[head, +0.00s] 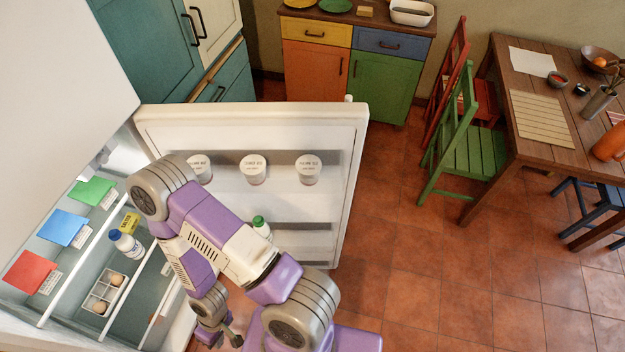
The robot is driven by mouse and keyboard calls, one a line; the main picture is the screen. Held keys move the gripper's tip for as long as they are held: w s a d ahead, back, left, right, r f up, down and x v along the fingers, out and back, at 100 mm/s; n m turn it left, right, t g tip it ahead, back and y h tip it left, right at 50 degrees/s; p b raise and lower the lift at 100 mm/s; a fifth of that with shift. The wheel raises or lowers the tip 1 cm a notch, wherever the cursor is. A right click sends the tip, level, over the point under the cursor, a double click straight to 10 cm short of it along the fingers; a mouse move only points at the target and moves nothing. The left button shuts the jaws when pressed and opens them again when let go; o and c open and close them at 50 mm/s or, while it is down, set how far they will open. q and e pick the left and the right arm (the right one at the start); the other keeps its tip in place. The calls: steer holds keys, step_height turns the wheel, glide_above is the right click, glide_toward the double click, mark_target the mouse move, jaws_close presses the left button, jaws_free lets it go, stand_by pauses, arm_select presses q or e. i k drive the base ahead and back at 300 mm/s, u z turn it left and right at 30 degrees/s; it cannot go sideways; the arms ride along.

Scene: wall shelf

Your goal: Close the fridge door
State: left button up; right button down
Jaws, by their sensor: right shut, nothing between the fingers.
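The fridge door (345,170) stands wide open, with its inner side and shelves facing me. Three lidded cups stand on its upper shelf and a green-capped bottle (260,226) on a lower one. The fridge body (60,60) is at the left, its lit inside showing. My right arm reaches across in front of the door and hides part of its shelves. My right gripper (233,338) is low in the picture, shut and empty, near the fridge opening. I cannot tell whether it touches anything. My left gripper is not in view.
Inside the fridge are coloured packets (66,228), a white bottle (126,243) and an egg tray (103,292). A green chair (468,155) and a wooden table (540,150) stand at the right. The tiled floor (400,270) right of the door is clear.

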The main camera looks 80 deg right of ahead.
mark_target(310, 224)
steer(key=u, duration=1.05)
steer(key=k, duration=1.25)
steer(key=z, duration=2.35)
steer(key=i, duration=0.5)
steer(key=z, duration=0.05)
